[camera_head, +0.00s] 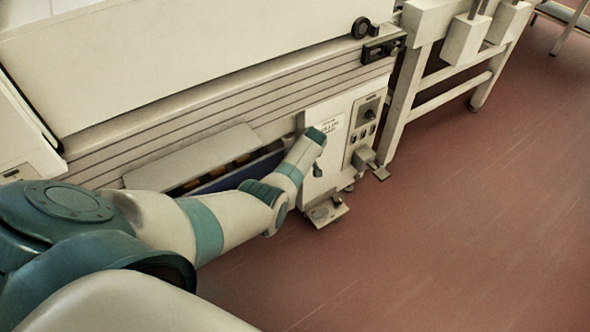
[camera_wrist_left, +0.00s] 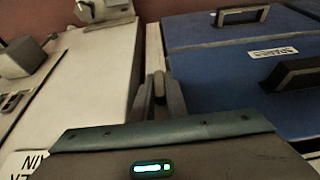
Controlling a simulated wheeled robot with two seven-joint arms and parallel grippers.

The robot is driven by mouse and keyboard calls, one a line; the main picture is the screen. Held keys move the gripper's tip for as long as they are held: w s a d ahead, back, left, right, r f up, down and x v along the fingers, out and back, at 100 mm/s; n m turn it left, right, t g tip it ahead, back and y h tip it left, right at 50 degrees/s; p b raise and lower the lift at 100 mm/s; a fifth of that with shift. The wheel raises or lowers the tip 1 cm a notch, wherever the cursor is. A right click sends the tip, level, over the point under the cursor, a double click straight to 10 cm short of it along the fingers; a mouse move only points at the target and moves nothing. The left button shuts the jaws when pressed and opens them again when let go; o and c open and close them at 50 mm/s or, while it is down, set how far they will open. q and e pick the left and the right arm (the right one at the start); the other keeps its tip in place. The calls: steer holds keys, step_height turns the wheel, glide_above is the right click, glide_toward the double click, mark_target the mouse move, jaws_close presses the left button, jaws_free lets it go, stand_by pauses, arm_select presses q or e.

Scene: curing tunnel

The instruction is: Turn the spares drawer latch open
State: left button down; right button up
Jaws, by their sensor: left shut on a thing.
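The spares drawer shows in the left wrist view as a blue front (camera_wrist_left: 215,75) with a SPARES label (camera_wrist_left: 272,51) and dark handles (camera_wrist_left: 295,74). In the head view a strip of blue (camera_head: 238,178) shows beyond my left forearm. My left gripper (camera_wrist_left: 159,88) is at the drawer's edge, beside a pale upright strip. Its fingers are shut on a small grey piece, apparently the spares drawer latch, mostly hidden between them. In the head view the left gripper (camera_head: 318,170) is beside the pale control cabinet. My right gripper is not in view.
The pale cabinet (camera_head: 337,165) with a switch panel (camera_head: 364,125) stands close to the left hand. Small foot plates (camera_head: 327,211) stick out near the floor. A slanted pale lid (camera_head: 190,157) lies above the drawer area.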

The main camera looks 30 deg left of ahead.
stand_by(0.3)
arm_select(q)
steer(key=c, duration=1.8)
jaws_free()
steer(key=shift+o, duration=0.2)
steer(key=shift+r, duration=0.1)
